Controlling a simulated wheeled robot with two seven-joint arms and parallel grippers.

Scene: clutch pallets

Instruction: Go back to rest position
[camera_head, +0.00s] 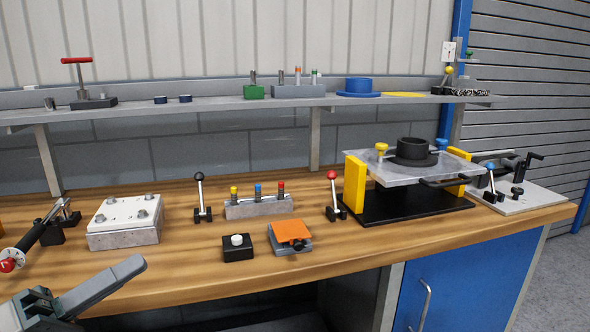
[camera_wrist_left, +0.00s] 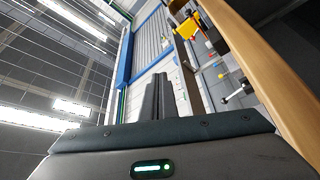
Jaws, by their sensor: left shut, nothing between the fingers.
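My left gripper (camera_head: 128,268) comes in at the lower left of the head view, in front of the front edge of the wooden workbench (camera_head: 190,275). Its fingers are shut with nothing between them. In the left wrist view the shut fingers (camera_wrist_left: 158,98) point up toward the wall and shutter, apart from the bench, which shows on the right. My right gripper is not in view.
A metal block with a white plate (camera_head: 125,218) and a lever with a red ball (camera_head: 20,255) stand near the left gripper. An orange-topped pedal (camera_head: 291,232) and a black button box (camera_head: 237,250) lie near the front edge. A shelf (camera_head: 215,106) runs behind.

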